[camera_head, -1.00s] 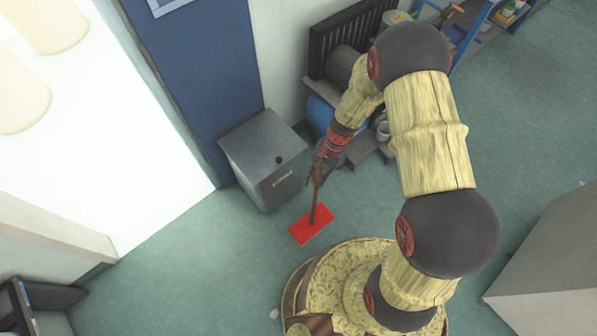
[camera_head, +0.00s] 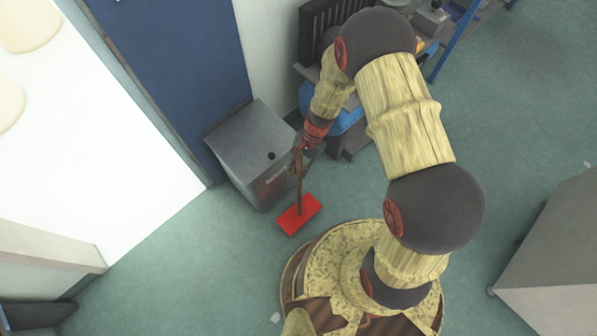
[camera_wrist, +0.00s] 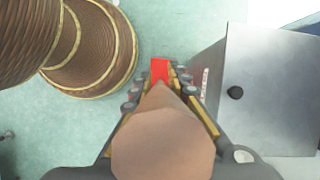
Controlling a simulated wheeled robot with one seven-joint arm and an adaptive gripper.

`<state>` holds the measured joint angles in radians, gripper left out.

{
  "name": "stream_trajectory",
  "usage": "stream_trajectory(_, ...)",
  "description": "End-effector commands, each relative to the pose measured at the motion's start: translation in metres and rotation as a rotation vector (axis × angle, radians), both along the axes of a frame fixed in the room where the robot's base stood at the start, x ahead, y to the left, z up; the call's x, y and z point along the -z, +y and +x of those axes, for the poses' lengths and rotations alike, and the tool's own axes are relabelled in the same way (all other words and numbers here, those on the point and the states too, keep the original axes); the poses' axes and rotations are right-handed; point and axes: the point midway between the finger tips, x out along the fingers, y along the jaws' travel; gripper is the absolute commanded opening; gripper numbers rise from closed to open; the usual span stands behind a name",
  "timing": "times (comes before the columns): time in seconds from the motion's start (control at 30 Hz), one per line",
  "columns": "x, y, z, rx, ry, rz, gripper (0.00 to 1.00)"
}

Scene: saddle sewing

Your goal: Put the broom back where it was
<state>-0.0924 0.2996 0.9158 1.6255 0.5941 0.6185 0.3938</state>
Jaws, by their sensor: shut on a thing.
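The broom (camera_head: 299,215) has a red head and a thin brown handle. Its head is low, at or just above the green floor; I cannot tell if it touches. The handle rises nearly upright into my gripper (camera_head: 299,148), which is shut on it. In the wrist view the broom handle (camera_wrist: 162,135) fills the lower middle as a thick brown rod between the fingers of my gripper (camera_wrist: 160,88). The red head shows beyond the fingertips. Part of the handle is hidden by my arm in the head view.
A grey metal box (camera_head: 250,150) stands just left of the broom; it also shows at the right of the wrist view (camera_wrist: 275,85). A blue door (camera_head: 185,75) is behind it. A blue object (camera_head: 345,122) and shelving lie behind my arm.

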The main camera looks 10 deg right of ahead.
Motion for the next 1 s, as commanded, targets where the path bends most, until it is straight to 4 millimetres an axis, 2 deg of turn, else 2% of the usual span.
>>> stream_trajectory(0.1, 0.009, 0.0032, 0.0001, -0.001, -0.004, 0.001, 0.0)
stream_trajectory(0.47, 0.0097, 0.0032, -0.0001, 0.0, -0.004, 0.001, 0.0)
stream_trajectory(0.5, 0.011, 0.003, -0.001, 0.001, -0.002, 0.0, 0.17)
stream_trajectory(0.8, 0.0105, 0.003, -0.0012, 0.001, -0.002, 0.0, 0.34)
stream_trajectory(1.0, 0.0106, 0.0031, -0.0014, 0.0, -0.001, 0.0, 0.35)
